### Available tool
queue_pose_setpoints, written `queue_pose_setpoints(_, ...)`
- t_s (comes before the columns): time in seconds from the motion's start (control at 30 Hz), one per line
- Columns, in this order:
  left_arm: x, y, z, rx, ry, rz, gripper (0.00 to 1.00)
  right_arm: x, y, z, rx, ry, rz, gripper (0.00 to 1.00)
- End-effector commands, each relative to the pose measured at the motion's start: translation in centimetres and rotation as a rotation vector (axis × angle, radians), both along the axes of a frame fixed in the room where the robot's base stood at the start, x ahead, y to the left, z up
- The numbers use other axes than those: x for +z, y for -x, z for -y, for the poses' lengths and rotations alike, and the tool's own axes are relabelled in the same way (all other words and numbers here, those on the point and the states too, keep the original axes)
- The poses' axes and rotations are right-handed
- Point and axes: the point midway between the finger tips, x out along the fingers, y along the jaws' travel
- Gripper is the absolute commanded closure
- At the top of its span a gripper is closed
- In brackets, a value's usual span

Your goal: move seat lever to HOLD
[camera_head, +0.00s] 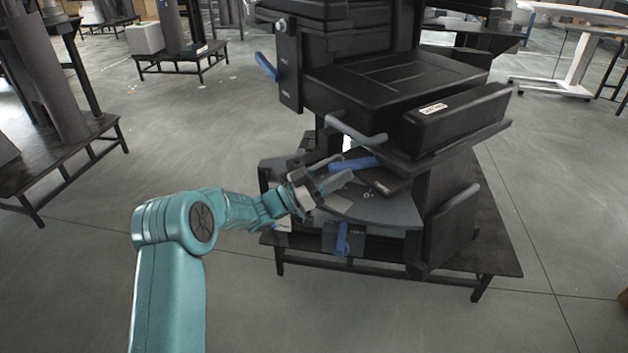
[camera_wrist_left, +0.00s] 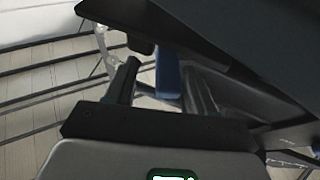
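A black seat (camera_head: 385,80) stands on a low dark platform. A blue lever (camera_head: 355,164) sticks out under the seat, over a grey curved plate (camera_head: 375,205) with small markings too small to read. My left gripper (camera_head: 335,176) reaches in from the left and is open at this lever. In the left wrist view the blue lever (camera_wrist_left: 168,75) shows between the two fingers (camera_wrist_left: 160,85), with a gap on the left finger's side; whether it touches the right finger I cannot tell. My right gripper is not in view.
Another blue lever (camera_head: 342,238) hangs at the platform's front, and one (camera_head: 265,67) is at the seat's left side. A grey bent handle (camera_head: 357,130) sits just above my gripper. A black armrest-like block (camera_head: 455,118) is to the right.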

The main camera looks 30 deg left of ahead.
Motion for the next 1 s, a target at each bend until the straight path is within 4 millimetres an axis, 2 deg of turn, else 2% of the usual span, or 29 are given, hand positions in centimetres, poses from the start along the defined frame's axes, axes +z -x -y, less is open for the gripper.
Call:
queue_pose_setpoints(0.17, -1.2, 2.8, -2.3, 0.006, 0.002, -0.005, 0.47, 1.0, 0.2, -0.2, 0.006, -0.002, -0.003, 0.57)
queue_pose_setpoints(0.4, -3.6, 7.6, -5.8, 0.006, 0.002, -0.003, 0.47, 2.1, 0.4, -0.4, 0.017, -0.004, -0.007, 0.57)
queue_pose_setpoints(0.6, -5.2, 10.4, -7.9, 0.004, 0.001, -0.001, 0.47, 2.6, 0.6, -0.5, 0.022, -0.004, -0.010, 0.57)
queue_pose_setpoints(0.8, -5.8, 11.5, -8.7, 0.002, 0.000, 0.001, 0.47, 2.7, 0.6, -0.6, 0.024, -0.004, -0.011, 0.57)
queue_pose_setpoints(1.0, -5.9, 11.5, -8.7, 0.001, 0.000, 0.001, 0.47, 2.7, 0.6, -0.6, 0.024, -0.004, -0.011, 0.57)
